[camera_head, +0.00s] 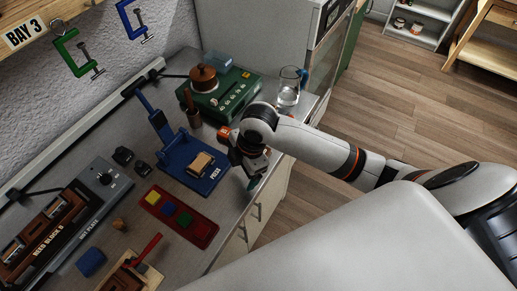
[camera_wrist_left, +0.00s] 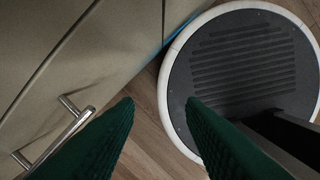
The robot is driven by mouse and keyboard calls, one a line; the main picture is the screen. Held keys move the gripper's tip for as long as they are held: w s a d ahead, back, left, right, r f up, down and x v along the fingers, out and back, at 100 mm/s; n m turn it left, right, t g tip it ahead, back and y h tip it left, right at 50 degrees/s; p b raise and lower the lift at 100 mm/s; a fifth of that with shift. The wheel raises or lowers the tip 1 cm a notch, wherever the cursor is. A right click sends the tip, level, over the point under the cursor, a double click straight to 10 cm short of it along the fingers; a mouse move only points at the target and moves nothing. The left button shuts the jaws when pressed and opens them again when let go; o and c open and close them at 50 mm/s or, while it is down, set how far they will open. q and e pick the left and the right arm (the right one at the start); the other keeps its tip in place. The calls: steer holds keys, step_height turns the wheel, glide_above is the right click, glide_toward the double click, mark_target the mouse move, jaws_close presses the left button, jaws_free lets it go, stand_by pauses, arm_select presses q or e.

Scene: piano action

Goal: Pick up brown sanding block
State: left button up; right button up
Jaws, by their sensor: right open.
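I cannot tell for sure which thing is the brown sanding block. A small brown piece (camera_head: 118,224) lies on the bench left of the red tray, and a tan-and-brown block (camera_head: 202,162) sits on the blue press (camera_head: 205,183). My right gripper (camera_head: 251,183) is open over the bench's front edge, just right of the press, with its fingers pointing down and nothing seen between them. My left gripper (camera_wrist_left: 160,101) shows only in the left wrist view. Its green fingers are apart and empty above the floor.
A red tray (camera_head: 205,238) holds yellow, blue and green blocks. A blue block (camera_head: 90,262) lies near the reed block fixture (camera_head: 45,235). A green box (camera_head: 222,98) and a glass beaker (camera_head: 288,87) stand at the back. A round stool (camera_wrist_left: 245,70) is below my left gripper.

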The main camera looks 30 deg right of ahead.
steer(key=w+d+r+n+g+h, duration=0.2)
steer(key=w+d+r+n, duration=0.4)
steer(key=d, duration=0.4)
steer(key=shift+m, duration=0.4)
steer(key=f, duration=0.1)
steer(key=f+p, duration=0.1)
steer(key=f, duration=0.1)
steer(key=f+p, duration=0.1)
steer(key=f, duration=0.1)
steer(key=shift+w+a+f, duration=0.1)
steer(key=shift+a+f, duration=0.15)
steer(key=shift+a, duration=0.05)
steer(key=f, duration=0.1)
steer(key=f+p, duration=0.1)
steer(key=f, duration=0.2)
steer(key=shift+w+a+f+p, duration=0.1)
steer(key=shift+w+a+p, duration=0.15)
steer(key=shift+w+p, duration=0.05)
steer(key=shift+f, duration=0.5)
steer(key=c, duration=1.1)
steer(key=shift+o, duration=0.2)
step_height(320, 180, up, 10)
steer(key=b, duration=0.2)
steer(key=o, duration=0.4)
steer(key=c, duration=0.3)
